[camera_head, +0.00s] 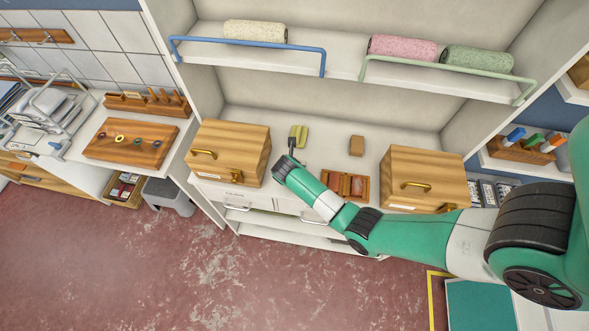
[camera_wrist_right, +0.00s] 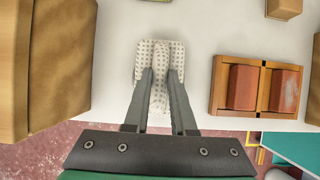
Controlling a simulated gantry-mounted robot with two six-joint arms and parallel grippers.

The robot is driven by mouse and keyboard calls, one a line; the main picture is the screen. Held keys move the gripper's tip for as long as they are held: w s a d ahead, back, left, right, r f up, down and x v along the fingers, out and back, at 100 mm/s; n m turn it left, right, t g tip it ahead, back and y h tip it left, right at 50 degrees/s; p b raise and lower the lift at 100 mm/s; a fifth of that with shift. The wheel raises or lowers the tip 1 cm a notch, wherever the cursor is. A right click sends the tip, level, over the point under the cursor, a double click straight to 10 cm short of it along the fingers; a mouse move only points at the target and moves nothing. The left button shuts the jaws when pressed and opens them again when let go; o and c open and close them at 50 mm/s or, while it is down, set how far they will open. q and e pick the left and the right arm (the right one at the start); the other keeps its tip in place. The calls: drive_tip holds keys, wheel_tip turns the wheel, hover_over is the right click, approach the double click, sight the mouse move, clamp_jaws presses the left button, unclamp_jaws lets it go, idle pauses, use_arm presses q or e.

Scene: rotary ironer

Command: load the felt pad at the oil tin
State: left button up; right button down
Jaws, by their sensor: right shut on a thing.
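My right gripper (camera_wrist_right: 161,75) is shut on a white, dotted, soft-looking pad (camera_wrist_right: 148,50), which bulges up between the fingers and spreads out beyond their tips. It is low over the white counter; I cannot tell whether the pad touches it. In the head view my right gripper (camera_head: 291,150) is small and partly hidden by its own wrist, and the pad cannot be made out. A shallow wooden tray (camera_wrist_right: 214,86) with two reddish-brown compartments lies to the right; it also shows in the head view (camera_head: 346,174). No thing is clearly recognisable as an oil tin. My left gripper is out of view.
A yellow-green block (camera_head: 299,132) lies behind the gripper, and a brown block (camera_head: 356,146) to its right. Wooden boxes with brass handles stand at left (camera_head: 235,145) and right (camera_head: 425,170). A shelf (camera_head: 345,62) with rolled towels hangs above. The counter between is mostly clear.

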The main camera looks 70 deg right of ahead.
drive_tip(key=shift+f+b, duration=0.4)
drive_tip(key=shift+f, duration=0.1)
idle(0.7)
drive_tip(key=shift+f, duration=0.15)
idle(1.2)
wheel_tip(320, 180, up, 3)
drive_tip(key=p, duration=0.3)
drive_tip(key=shift+p, duration=0.35)
wheel_tip(320, 180, up, 2)
drive_tip(key=shift+r+p, duration=0.2)
drive_tip(key=shift+p, duration=0.6)
drive_tip(key=shift+r, duration=0.9)
